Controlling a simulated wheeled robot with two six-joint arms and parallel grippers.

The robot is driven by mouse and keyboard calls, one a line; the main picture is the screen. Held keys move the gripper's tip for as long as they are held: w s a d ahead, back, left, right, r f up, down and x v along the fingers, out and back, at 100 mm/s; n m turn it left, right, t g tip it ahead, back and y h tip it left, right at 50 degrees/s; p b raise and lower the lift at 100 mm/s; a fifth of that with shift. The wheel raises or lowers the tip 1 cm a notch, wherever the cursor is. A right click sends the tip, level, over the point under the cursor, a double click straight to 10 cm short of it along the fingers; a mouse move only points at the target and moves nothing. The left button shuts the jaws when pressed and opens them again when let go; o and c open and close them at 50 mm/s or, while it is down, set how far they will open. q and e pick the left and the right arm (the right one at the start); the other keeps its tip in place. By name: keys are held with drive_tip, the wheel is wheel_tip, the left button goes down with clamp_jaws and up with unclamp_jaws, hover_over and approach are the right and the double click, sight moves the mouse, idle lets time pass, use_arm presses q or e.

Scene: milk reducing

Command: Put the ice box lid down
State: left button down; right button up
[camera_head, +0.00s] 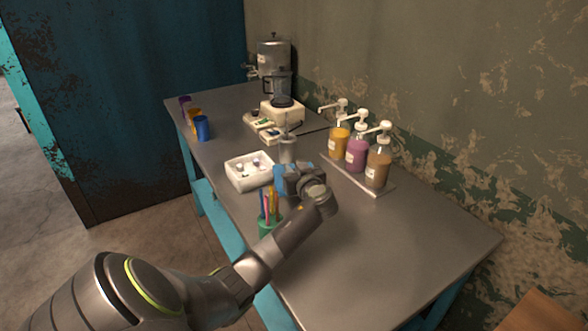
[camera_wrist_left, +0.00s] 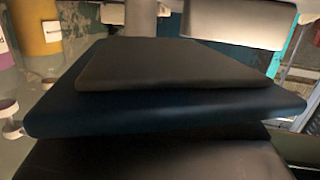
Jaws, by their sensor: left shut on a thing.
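The white ice box (camera_head: 236,183) stands on the table, left of my left gripper. It is open at the top, with small pale pieces inside. My left gripper (camera_head: 279,177) is beside its right edge, above the table, with a blue part showing. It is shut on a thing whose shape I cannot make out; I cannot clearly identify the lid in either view. A grey upright cylinder (camera_head: 288,150) shows just behind the gripper; I cannot tell whether they touch. In the left wrist view, a dark blue and black slab-like form fills the middle and hides much. My right gripper is not in view.
Three pump bottles (camera_head: 357,154) stand on a tray at the right. A green cup with coloured sticks (camera_head: 268,226) is close to my left forearm. Coloured cups (camera_head: 202,128) stand at the left edge, a blender base (camera_head: 283,113) behind. The near right table (camera_head: 400,260) is clear.

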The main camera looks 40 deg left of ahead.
use_arm(q)
drive_tip(key=shift+f, duration=0.35)
drive_tip(key=c, duration=1.3)
unclamp_jaws()
drive_tip(key=shift+r, duration=0.1)
drive_tip(key=shift+r, duration=0.15)
drive_tip(key=shift+r, duration=0.2)
drive_tip(key=b+v, duration=0.1)
drive_tip(key=v, duration=1.1)
